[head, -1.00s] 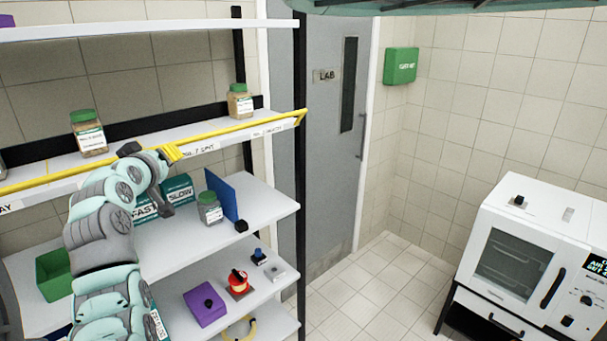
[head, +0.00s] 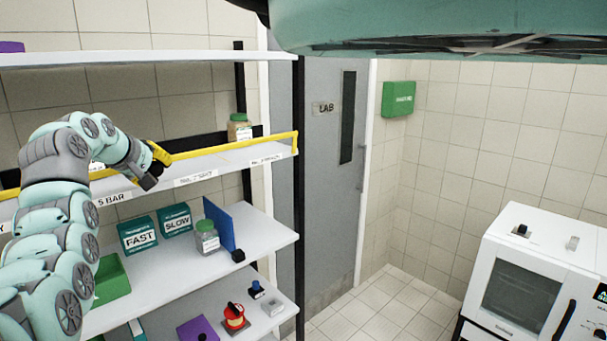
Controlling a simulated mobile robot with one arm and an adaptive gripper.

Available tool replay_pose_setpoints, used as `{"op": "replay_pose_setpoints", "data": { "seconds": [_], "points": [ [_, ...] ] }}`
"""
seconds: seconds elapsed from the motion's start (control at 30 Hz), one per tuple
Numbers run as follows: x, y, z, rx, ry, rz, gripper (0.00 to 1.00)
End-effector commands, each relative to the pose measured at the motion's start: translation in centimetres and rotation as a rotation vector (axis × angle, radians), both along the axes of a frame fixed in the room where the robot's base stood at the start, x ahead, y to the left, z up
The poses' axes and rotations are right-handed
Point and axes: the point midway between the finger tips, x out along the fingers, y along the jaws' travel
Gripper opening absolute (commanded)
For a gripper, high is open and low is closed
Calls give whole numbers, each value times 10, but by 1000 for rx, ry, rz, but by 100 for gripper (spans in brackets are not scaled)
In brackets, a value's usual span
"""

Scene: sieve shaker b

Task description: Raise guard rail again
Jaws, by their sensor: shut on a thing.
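The yellow guard rail (head: 225,147) runs along the front of the upper-middle shelf (head: 215,166) in the head view. Its right end stands above the shelf's front edge. My gripper (head: 157,158) is shut on the rail at its left-middle part, with my arm reaching up from the lower left. My arm and gripper hide part of the rail and shelf behind them. A jar with a green lid (head: 239,127) stands on the shelf behind the rail.
The shelf below holds a FAST box (head: 139,236), a SLOW box (head: 176,221), a jar (head: 207,237), a blue panel (head: 219,222) and a green bin (head: 112,279). A white oven (head: 530,275) stands at right. Floor between is clear.

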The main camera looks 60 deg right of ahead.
Motion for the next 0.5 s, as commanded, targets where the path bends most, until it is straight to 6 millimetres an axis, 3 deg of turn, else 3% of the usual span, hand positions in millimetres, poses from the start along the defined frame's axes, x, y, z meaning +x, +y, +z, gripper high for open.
{"op": "replay_pose_setpoints", "data": {
  "seconds": [0.5],
  "points": [
    [5, -4, 6, 10, 79, -5, 0]
  ]
}}
